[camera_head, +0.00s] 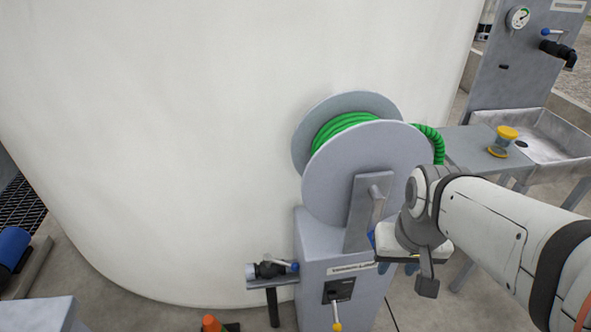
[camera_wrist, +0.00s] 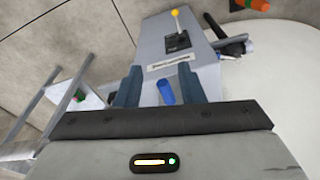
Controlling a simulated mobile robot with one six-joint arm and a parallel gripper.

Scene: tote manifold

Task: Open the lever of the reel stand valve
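The reel stand (camera_head: 318,245) carries a grey reel (camera_head: 365,165) wound with green hose. A black valve (camera_head: 268,270) sits on a small bracket left of the stand, and its silver lever with a blue tip (camera_head: 294,267) points right, roughly along the valve body. The valve also shows partly in the wrist view (camera_wrist: 232,45), beyond the stand. My gripper (camera_wrist: 160,86) is open. A blue cylindrical grip (camera_wrist: 165,92) shows between its fingers, with gaps on both sides; contact cannot be told. In the head view my gripper (camera_head: 398,268) is right of the stand, away from the valve.
A switch box with a yellow-tipped lever (camera_head: 337,327) is on the stand's front. A large white tank (camera_head: 180,130) stands behind. An orange cone (camera_head: 211,323) is below the valve. A sink bench (camera_head: 480,148) with a yellow-topped item (camera_head: 506,134) is at right.

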